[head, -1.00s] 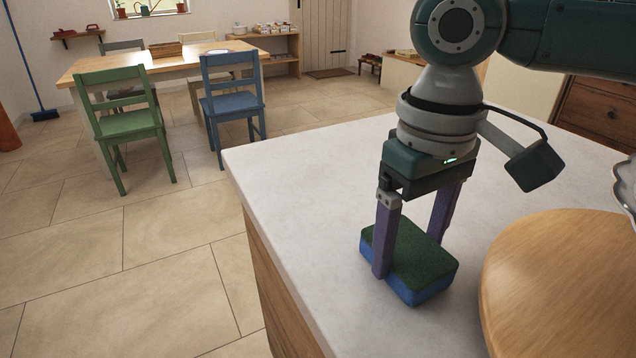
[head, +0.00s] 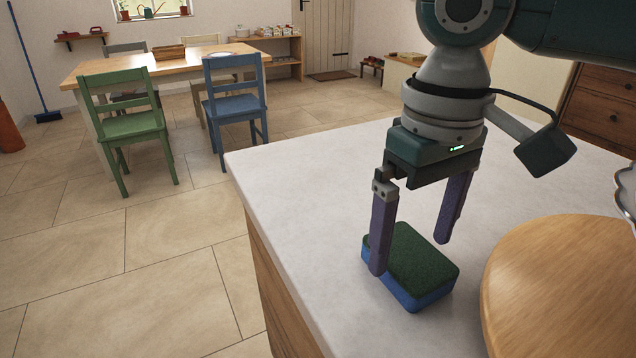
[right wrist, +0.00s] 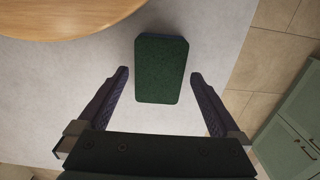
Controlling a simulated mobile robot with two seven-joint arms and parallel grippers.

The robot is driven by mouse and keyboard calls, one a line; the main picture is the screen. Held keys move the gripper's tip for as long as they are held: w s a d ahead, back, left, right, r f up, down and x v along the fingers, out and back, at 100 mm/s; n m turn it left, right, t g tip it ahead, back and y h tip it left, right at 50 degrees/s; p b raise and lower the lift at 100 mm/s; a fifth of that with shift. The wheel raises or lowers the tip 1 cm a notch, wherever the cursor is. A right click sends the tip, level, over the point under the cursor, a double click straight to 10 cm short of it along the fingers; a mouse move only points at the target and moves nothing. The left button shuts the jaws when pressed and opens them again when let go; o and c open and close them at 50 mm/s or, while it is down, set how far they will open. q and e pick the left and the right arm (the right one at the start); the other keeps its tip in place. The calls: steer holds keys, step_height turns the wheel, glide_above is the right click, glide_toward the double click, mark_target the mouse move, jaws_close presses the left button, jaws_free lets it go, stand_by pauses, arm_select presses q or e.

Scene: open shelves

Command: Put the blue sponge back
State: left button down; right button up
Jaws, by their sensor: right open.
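The blue sponge (head: 424,298), with a dark green top, lies flat on the pale worktop (head: 318,200), left of a round wooden board. My right gripper (head: 410,254) points down over it, open, with purple-grey fingers spread wide. In the head view one fingertip overlaps the sponge's left side and the other shows beyond its far right side. In the right wrist view the sponge (right wrist: 162,70) lies between and ahead of the two fingertips (right wrist: 160,76), with a visible gap on each side. My left gripper is not in view.
The round wooden board (head: 570,285) fills the right front of the worktop, with a shiny scalloped metal piece (head: 627,190) at the picture's edge. The worktop's left edge runs close to the sponge. Beyond stand a table (head: 150,67) and chairs.

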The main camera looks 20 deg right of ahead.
mark_target(410, 254)
step_height(410, 254, up, 10)
steer(key=p, duration=0.1)
steer(key=shift+r, duration=0.15)
stand_by(0.4)
